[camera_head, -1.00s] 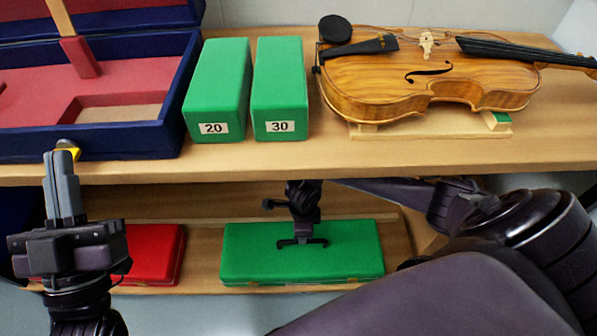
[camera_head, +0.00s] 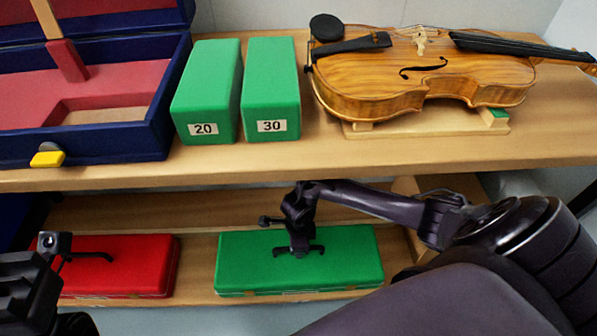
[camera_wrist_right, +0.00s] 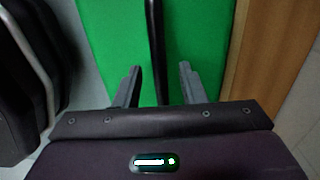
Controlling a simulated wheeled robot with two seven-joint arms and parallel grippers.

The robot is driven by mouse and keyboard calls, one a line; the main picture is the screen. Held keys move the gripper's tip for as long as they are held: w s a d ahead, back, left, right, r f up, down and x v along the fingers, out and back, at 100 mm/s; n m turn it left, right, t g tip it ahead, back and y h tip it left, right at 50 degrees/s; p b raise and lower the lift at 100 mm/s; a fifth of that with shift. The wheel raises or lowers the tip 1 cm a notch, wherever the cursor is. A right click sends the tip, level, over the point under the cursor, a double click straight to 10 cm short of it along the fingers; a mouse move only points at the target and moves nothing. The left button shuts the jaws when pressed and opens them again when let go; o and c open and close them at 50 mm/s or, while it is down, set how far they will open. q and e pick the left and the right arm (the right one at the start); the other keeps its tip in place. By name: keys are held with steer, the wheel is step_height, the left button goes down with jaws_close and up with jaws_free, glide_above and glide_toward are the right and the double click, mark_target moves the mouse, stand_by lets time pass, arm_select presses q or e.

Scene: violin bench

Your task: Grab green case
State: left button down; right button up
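The green case (camera_head: 345,262) lies flat on the lower shelf in the head view, with a black handle (camera_head: 315,250) on its top face. My right gripper (camera_head: 298,250) is above the case, at the handle. In the right wrist view the green case (camera_wrist_right: 205,35) fills the middle. The handle (camera_wrist_right: 156,45) runs between the two separated fingers of my right gripper (camera_wrist_right: 160,72), with gaps on both sides. My left gripper (camera_head: 35,265) is at the left edge, in front of the red case; its fingers cannot be made out.
A red case (camera_head: 140,265) with a black handle lies left of the green case. On the upper shelf (camera_head: 330,165) stand green blocks marked 20 (camera_head: 207,85) and 30 (camera_head: 271,85), a violin (camera_head: 430,80) on a wooden stand, and an open blue case (camera_head: 110,145). Its front edge overhangs the lower shelf.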

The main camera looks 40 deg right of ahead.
step_height(320, 180, down, 3)
steer(key=shift+r+b, duration=0.15)
steer(key=shift+b, duration=0.4)
jaws_close()
stand_by(0.9)
steer(key=shift+w+r, duration=0.1)
steer(key=shift+r, duration=0.05)
